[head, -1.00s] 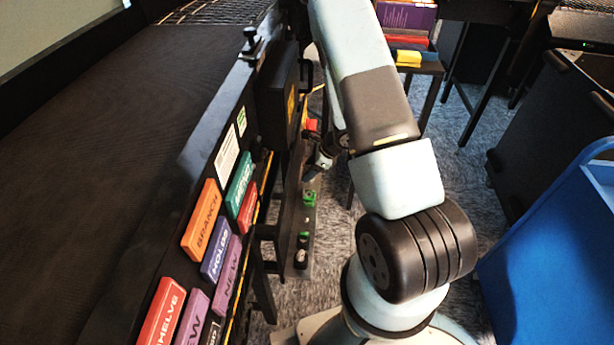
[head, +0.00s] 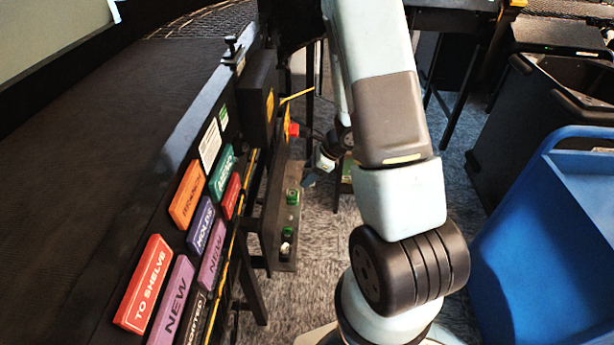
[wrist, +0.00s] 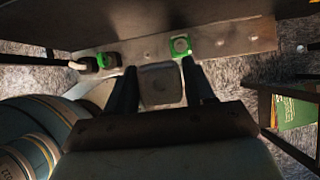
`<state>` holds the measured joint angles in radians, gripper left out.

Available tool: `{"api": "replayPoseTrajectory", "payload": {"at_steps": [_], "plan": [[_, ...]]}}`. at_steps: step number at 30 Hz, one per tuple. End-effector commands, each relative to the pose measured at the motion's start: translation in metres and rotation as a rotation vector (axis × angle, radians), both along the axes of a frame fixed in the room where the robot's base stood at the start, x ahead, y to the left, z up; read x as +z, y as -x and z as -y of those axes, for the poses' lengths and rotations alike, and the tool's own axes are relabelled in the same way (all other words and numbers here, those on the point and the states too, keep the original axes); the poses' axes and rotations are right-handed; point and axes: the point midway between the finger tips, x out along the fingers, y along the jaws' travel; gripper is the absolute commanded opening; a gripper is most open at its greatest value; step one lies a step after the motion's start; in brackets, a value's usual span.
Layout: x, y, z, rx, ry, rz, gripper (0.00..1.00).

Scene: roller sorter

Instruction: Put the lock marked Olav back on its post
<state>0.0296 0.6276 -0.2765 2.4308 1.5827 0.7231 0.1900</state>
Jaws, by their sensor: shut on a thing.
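My gripper (wrist: 158,66) is shut on a dark grey-brown block (wrist: 160,86), seemingly the lock; no name on it is legible. The fingers stand at its two sides. In the head view my gripper (head: 310,182) is small, beside the right edge of a metal rail (head: 272,215). The rail (wrist: 232,38) crosses the top of the wrist view. It carries a green square fitting (wrist: 180,46) just beyond the right fingertip and another green fitting with a dark and pale piece (wrist: 105,61) to the left. Both green fittings show in the head view (head: 292,196). I cannot tell which post is Olav's.
The black sorter side with coloured label plates (head: 187,193) stands left of the rail. A red button (head: 293,129) is beyond it. A blue cart (head: 540,240) stands at right. A shelf with a green book (wrist: 295,112) is at the right of the wrist view.

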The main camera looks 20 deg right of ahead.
Motion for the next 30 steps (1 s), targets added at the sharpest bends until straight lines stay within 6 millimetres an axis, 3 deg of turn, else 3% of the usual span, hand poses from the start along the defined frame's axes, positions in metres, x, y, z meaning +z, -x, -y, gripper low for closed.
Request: {"api": "replayPoseTrajectory", "payload": {"at_steps": [19,30], "plan": [[0.032,0.0,-0.004,0.008,0.0,0.002,0.18],[0.036,0.0,-0.004,0.007,0.0,0.0,0.18]]}}
